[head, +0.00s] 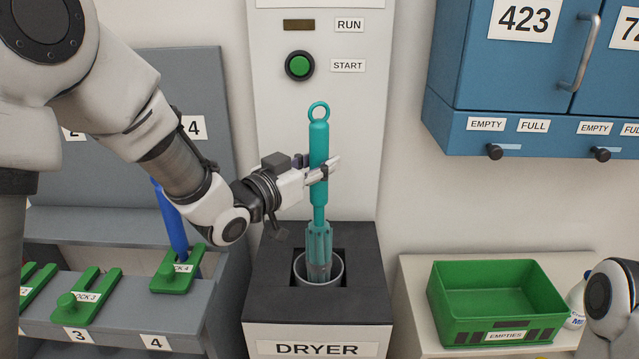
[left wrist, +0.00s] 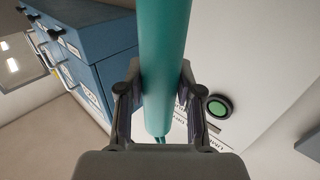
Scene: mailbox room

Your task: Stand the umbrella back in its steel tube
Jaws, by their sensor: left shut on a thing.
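The teal umbrella (head: 319,145), with a ring at its top, stands upright over the dryer. My left gripper (head: 322,171) is shut on its upper, smooth part. In the left wrist view the umbrella (left wrist: 163,70) runs between the two fingers of my left gripper (left wrist: 160,112). The umbrella's folded lower part reaches down into the mouth of a round grey steel tube (head: 336,276) set in the dark top of the dryer. How deep its lower end sits is hard to tell. My right gripper is not in view.
The dryer (head: 270,311) has a tall white back panel with a green start button (head: 299,66). A grey rack (head: 210,301) with green locks and a blue umbrella (head: 172,222) stands left. A green bin (head: 496,330) and a white bottle (head: 577,300) stand right, below blue cabinets (head: 505,85).

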